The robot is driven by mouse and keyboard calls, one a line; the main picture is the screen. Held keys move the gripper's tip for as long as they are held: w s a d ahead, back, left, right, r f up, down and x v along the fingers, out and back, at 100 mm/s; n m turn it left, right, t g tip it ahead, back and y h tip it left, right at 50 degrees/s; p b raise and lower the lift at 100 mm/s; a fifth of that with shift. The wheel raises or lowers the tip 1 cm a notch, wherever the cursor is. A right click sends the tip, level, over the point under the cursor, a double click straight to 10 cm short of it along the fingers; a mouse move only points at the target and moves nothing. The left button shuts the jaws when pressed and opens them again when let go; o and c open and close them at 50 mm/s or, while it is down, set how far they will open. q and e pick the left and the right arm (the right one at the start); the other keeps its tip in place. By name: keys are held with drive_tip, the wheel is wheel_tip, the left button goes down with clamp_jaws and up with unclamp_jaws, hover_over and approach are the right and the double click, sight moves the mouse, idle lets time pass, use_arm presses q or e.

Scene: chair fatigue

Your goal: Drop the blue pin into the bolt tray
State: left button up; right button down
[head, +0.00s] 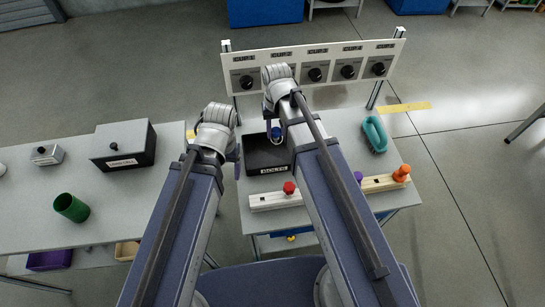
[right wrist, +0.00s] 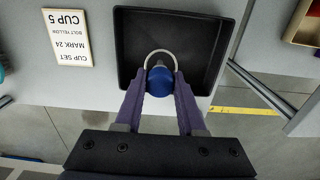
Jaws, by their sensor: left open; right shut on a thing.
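The blue pin (right wrist: 161,80) has a round blue head and a pale ring at its far side. My right gripper (right wrist: 160,88) is shut on it, with one purple finger on each side. The black bolt tray (right wrist: 128,50) lies below, and the pin shows over its inside, near the wall closest to my fingers. In the head view the pin (head: 276,132) is over the back part of the tray (head: 268,168), which my right arm partly covers. My left gripper (head: 237,158) is open near the left edge of the tray, its fingers mostly hidden by my arm.
A panel with several black knobs (head: 315,74) stands behind the table. A red-knobbed block (head: 270,201), an orange-knobbed block (head: 385,183) and a teal ring (head: 375,135) are on the table. A printed card (right wrist: 68,38) lies beside the tray. A side table holds a black box (head: 125,145) and green cup (head: 71,207).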

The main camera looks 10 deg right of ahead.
drive_tip(key=shift+f+b, duration=0.5)
drive_tip(key=shift+f, duration=0.4)
use_arm(q)
drive_tip(key=shift+f, duration=0.9)
use_arm(e)
drive_tip(key=shift+c, duration=2.1)
unclamp_jaws()
use_arm(q)
drive_tip(key=shift+r, duration=0.1)
use_arm(e)
drive_tip(key=shift+r, duration=0.1)
wheel_tip(320, 180, up, 8)
drive_tip(key=p, duration=0.8)
use_arm(q)
wheel_tip(320, 180, up, 8)
drive_tip(key=shift+f, duration=0.2)
